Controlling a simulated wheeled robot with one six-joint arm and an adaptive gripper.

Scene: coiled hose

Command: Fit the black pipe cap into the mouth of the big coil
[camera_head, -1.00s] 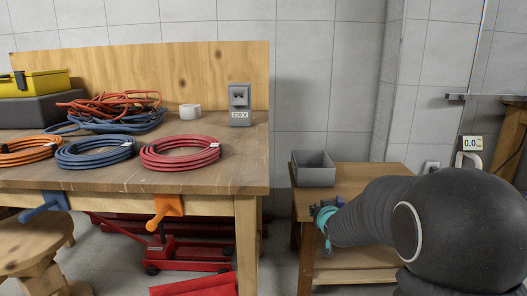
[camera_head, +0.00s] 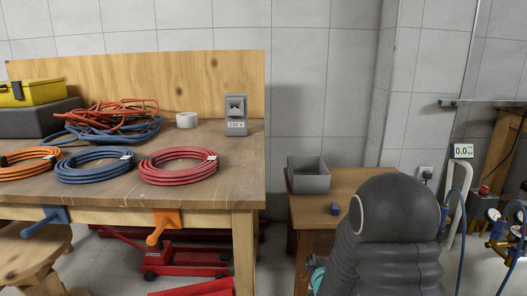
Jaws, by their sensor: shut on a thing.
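Three coils lie in a row along the front of the workbench: an orange coil (camera_head: 28,163), a blue coil (camera_head: 95,166) and a red coil (camera_head: 178,167). They look close in size, and I cannot pick out a mouth on any of them. I do not see the black pipe cap. My gripper (camera_head: 314,268) shows only as a small grey and teal part at the lower middle, beside the small side table, mostly hidden by my dark arm. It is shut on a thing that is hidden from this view. It is well right of the coils.
The side table (camera_head: 350,184) bears a grey bin (camera_head: 309,176) and a small dark blue item (camera_head: 335,209). Behind the coils are a tangled hose heap (camera_head: 112,120), a white roll (camera_head: 187,120) and a grey socket box (camera_head: 236,112). Gauges with hoses (camera_head: 497,228) stand at right.

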